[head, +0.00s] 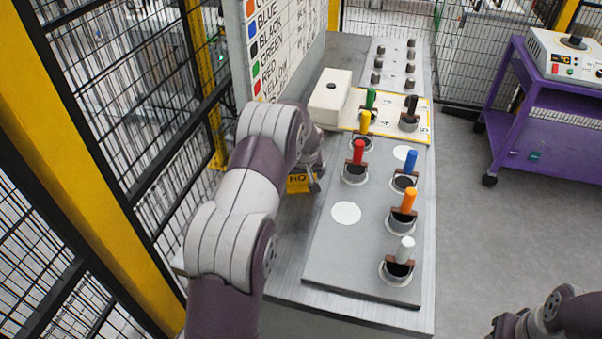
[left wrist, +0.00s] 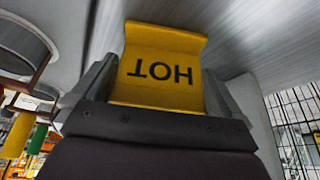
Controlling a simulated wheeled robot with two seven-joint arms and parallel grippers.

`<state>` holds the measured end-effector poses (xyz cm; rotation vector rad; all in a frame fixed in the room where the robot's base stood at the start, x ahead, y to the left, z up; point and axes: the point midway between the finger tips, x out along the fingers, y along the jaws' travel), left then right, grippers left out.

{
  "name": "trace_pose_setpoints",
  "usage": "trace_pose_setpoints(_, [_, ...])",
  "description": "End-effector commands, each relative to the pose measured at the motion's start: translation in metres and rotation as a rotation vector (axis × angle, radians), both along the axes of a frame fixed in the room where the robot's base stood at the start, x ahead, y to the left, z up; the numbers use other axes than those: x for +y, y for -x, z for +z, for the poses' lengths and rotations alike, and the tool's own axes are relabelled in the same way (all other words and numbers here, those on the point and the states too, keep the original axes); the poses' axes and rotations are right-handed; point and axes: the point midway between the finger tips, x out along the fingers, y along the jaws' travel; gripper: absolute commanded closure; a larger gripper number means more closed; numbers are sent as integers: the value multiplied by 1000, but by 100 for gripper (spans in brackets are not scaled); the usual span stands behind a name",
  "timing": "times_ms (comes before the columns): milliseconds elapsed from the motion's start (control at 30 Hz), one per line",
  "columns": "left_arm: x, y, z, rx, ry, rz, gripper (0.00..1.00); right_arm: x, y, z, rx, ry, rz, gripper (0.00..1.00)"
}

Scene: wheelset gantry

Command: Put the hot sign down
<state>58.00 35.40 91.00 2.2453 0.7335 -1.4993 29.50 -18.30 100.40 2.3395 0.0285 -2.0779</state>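The hot sign (head: 298,184) is a small yellow bent plate at the left edge of the grey bench, partly hidden by my left arm. In the left wrist view the sign (left wrist: 158,72) fills the space between my fingers, and its black HOT lettering reads upside down. My left gripper (head: 314,178) has a finger against each side edge of the sign and appears shut on it. The sign is low at the bench top; whether it touches the surface I cannot tell. Part of my right arm shows at the bottom right, but its gripper is not visible.
A grey plate (head: 345,262) beside the sign carries several ringed holders with coloured handles, including red (head: 358,152), orange (head: 409,201) and white (head: 405,250). A colour-list board (head: 285,45) stands behind. Fencing (head: 120,95) is close on the left. A purple cart (head: 545,110) stands right.

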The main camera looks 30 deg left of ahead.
Motion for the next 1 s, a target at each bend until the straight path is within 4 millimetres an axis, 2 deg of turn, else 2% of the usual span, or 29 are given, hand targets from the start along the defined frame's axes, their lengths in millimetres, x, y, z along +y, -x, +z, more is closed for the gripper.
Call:
trace_pose_setpoints(167, [0, 0, 1, 0, 0, 0, 0, 0, 0, 1, 0, 0, 0, 57])
trace_pose_setpoints(267, [0, 0, 7, -1, -1, 0, 0, 0, 0, 6, 0, 0, 0, 57])
trace_pose_setpoints(333, [-1, 1, 10, -2, 0, 0, 0, 0, 0, 3, -1, 0, 0, 57])
trace_pose_setpoints(800, [-23, 31, 98, -4, -1, -1, 0, 0, 0, -7, 0, 0, 0, 57])
trace_pose_setpoints(933, [-27, 36, 111, -1, -1, -3, 0, 0, 0, -8, 0, 0, 0, 57])
trace_pose_setpoints(1000, [-38, 47, 114, 15, 6, -36, 0, 0, 0, -7, 0, 0, 0, 57])
